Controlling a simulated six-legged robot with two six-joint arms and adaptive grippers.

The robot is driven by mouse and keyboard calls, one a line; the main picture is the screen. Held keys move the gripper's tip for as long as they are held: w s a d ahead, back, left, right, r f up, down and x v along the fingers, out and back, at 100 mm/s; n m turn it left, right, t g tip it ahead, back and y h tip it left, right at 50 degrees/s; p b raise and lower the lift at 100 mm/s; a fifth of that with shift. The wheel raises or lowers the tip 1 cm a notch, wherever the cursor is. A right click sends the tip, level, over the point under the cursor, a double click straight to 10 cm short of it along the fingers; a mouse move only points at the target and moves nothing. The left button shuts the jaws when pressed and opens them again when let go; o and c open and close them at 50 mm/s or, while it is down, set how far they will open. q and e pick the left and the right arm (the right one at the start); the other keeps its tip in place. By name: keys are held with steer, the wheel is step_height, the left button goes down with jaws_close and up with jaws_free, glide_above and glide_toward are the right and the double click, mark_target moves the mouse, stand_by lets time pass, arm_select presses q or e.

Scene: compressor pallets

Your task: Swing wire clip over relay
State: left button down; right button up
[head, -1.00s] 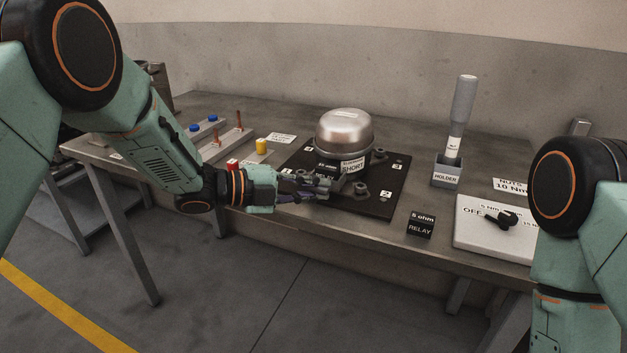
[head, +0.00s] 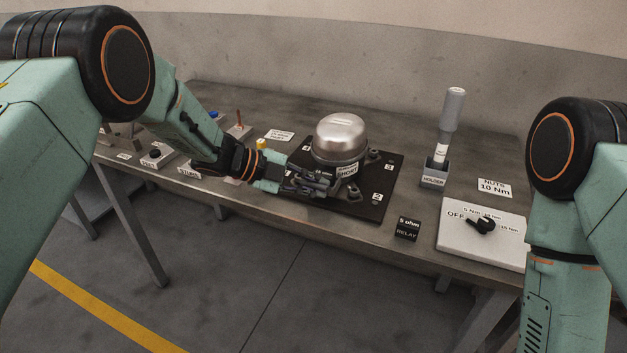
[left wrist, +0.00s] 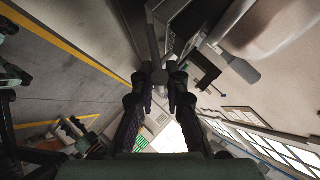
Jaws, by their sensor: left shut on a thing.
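The silver domed compressor (head: 340,140) stands on a black plate (head: 370,208) with numbered corners. A label reading SHORT (head: 348,170) is at its front. My left gripper (head: 322,184) is at the compressor's front left, low by the label. In the left wrist view its fingers (left wrist: 160,77) are closed together on a small grey part (left wrist: 155,45); I cannot tell whether this is the wire clip. A black block marked 5 ohm RELAY (head: 407,229) stands apart at the table's front edge. No wire clip shows clearly. My right gripper is out of view.
A grey holder (head: 434,173) with an upright tool (head: 452,112) stands right of the plate. A white dial panel (head: 481,243) lies at the right front. A yellow-topped item (head: 261,144) and several small fittings are on the left. The table behind the compressor is clear.

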arm_select(q)
steer(key=shift+w+r, duration=0.25)
steer(key=shift+r, duration=0.1)
steer(key=c, duration=1.7)
jaws_free()
steer(key=shift+c, duration=0.2)
steer(key=o, duration=0.4)
steer(key=shift+f, duration=0.25)
steer(key=shift+s, duration=0.1)
steer(key=v, duration=1.2)
